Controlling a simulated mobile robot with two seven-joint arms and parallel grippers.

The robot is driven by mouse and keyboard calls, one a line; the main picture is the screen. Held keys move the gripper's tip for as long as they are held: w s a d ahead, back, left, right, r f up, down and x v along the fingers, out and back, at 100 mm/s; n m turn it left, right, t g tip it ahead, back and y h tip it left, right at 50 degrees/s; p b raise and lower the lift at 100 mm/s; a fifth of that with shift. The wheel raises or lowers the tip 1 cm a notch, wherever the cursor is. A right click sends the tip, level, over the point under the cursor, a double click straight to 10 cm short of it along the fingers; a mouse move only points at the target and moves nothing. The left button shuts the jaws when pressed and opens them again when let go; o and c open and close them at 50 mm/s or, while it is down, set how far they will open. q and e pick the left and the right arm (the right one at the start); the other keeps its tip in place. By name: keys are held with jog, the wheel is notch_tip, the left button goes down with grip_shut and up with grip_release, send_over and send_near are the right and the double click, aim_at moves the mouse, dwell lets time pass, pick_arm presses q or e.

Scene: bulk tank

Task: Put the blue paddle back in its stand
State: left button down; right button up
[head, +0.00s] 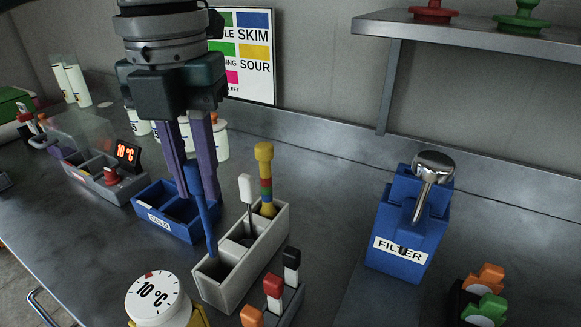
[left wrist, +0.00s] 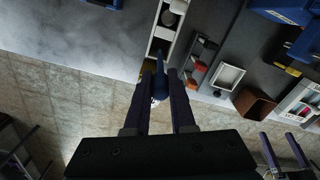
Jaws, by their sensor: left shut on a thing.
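My left gripper (head: 196,192) comes down from the top left with its purple fingers shut on the blue paddle (head: 205,225). The paddle stands nearly upright, and its lower end meets the front compartment of the white stand (head: 261,258); I cannot tell how deep it sits. The stand's middle compartment holds a white-topped paddle (head: 247,195), and the back one holds a yellow-topped, striped paddle (head: 265,175). In the left wrist view the fingers (left wrist: 168,75) close around the blue paddle (left wrist: 160,86). My right gripper (left wrist: 283,140) shows at that view's lower right, fingers apart and empty.
A blue COLD box (head: 165,222) stands close left of the white stand. A dial (head: 152,296) and a rack with red and black handles (head: 290,300) are in front.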

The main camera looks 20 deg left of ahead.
aim_at(211, 233)
pick_arm(q)
notch_tip(211, 233, down, 9)
jog(key=shift+b, duration=0.3)
jog(key=shift+f, duration=0.1)
jog(key=c, duration=0.8)
grip_release()
jog(key=shift+o, duration=0.2)
